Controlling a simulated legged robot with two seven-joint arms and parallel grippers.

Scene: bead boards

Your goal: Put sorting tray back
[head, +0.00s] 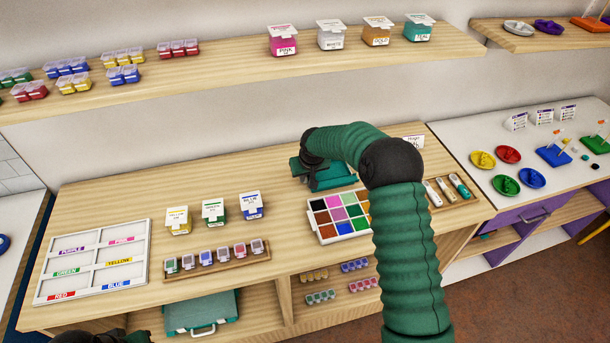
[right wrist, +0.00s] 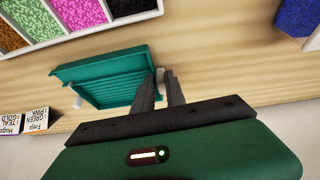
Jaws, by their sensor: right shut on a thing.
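My right gripper (head: 313,178) is at the back of the wooden table, shut on a teal ridged tray (head: 336,176). In the right wrist view the teal tray (right wrist: 105,78) lies beside the fingers (right wrist: 162,88), with a pale piece at the fingertips. My right arm hides part of the scene behind it. A white tray (head: 150,232) with sections labelled by colour, such as purple, pink and green, lies flat and empty at the table's left. Only a bit of my left arm shows at the bottom left edge; its gripper is out of view.
A white-rimmed box of coloured beads (head: 313,228) stands just in front of my gripper, partly behind my arm. Labelled tubs (head: 213,212) and a wooden rack of small jars (head: 218,262) stand mid-table. A wooden tool tray (head: 436,203) lies right. A shelf (head: 220,80) hangs above.

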